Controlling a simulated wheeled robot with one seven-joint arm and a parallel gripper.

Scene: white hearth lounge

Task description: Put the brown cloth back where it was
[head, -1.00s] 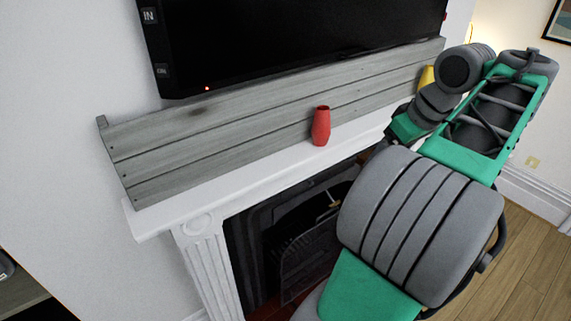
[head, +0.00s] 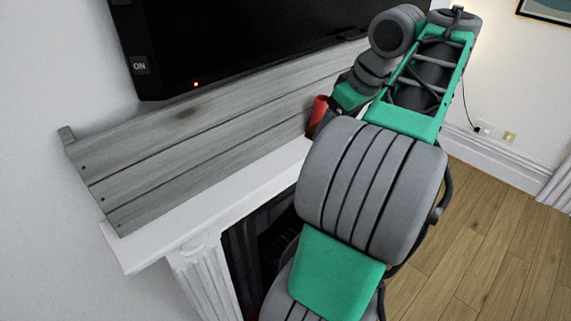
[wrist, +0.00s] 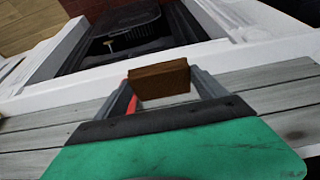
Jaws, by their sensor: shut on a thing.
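In the wrist view my gripper (wrist: 161,90) is shut on the brown cloth (wrist: 158,80), a small folded block between its two fingers. The cloth is held over the white mantel shelf (wrist: 65,98), in front of the grey plank panel (wrist: 40,138); I cannot tell whether it touches the shelf. In the head view my arm hides the gripper and the cloth. The mantel shelf (head: 215,205) also shows there, running up to behind my arm.
A red vase (head: 318,113) stands on the shelf close to my arm's end, partly hidden; a red sliver (wrist: 132,104) shows beside a finger. A black television (head: 240,40) hangs above the planks. The fireplace opening (wrist: 125,35) is below. Wooden floor (head: 480,225) at right is clear.

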